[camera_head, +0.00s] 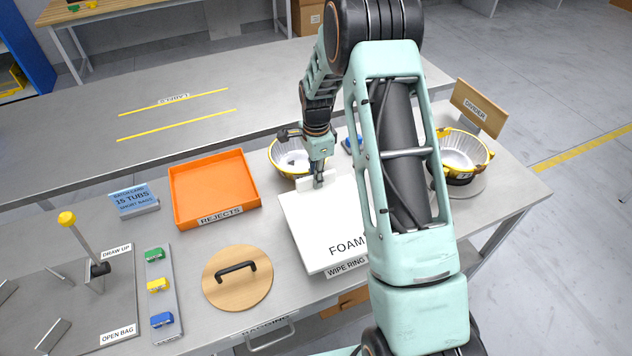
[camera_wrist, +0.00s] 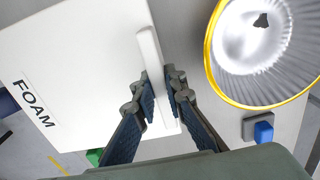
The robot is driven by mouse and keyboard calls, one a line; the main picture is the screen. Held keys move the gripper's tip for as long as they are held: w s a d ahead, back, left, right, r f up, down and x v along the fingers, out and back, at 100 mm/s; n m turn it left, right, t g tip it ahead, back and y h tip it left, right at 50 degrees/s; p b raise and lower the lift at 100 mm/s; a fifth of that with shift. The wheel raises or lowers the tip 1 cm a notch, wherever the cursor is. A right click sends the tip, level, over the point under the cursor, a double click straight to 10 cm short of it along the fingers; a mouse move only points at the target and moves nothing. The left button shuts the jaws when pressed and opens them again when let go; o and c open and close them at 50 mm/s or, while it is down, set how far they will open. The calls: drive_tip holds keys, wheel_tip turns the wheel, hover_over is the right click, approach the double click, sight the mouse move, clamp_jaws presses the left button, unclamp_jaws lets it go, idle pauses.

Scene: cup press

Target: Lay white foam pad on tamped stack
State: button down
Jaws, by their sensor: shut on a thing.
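A flat white slab labelled FOAM (camera_head: 305,222) lies on the grey bench; it also fills the left of the wrist view (camera_wrist: 70,60). My gripper (camera_head: 318,182) is at its far edge, shut on a thin upright white piece of the white foam pad (camera_wrist: 147,55). I cannot tell whether this piece is joined to the slab. A yellow-rimmed tub with a pleated pale lining (camera_head: 291,160) stands just behind my gripper, partly hidden by it; in the wrist view the tub (camera_wrist: 255,50) shows a small dark mark inside. No stack can be told apart in it.
A second yellow-rimmed tub (camera_head: 462,152) stands at the right before the DIVIDER board (camera_head: 480,108). An orange REJECTS tray (camera_head: 213,187) and a round wooden lid with a black handle (camera_head: 237,277) are left of the slab. My arm hides part of the bench.

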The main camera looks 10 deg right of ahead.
drive_tip(key=shift+s+f, duration=0.1)
drive_tip(key=shift+f, duration=1.1)
drive_tip(key=c, duration=2)
unclamp_jaws()
drive_tip(key=r, duration=0.6)
drive_tip(key=r+b, duration=0.1)
drive_tip(key=r, duration=0.2)
drive_tip(key=shift+w+d+r, duration=0.1)
drive_tip(key=shift+w+r, duration=0.1)
drive_tip(key=shift+w, duration=0.1)
drive_tip(key=shift+o, duration=0.6)
drive_tip(key=shift+r, duration=0.4)
drive_tip(key=shift+b, duration=0.75)
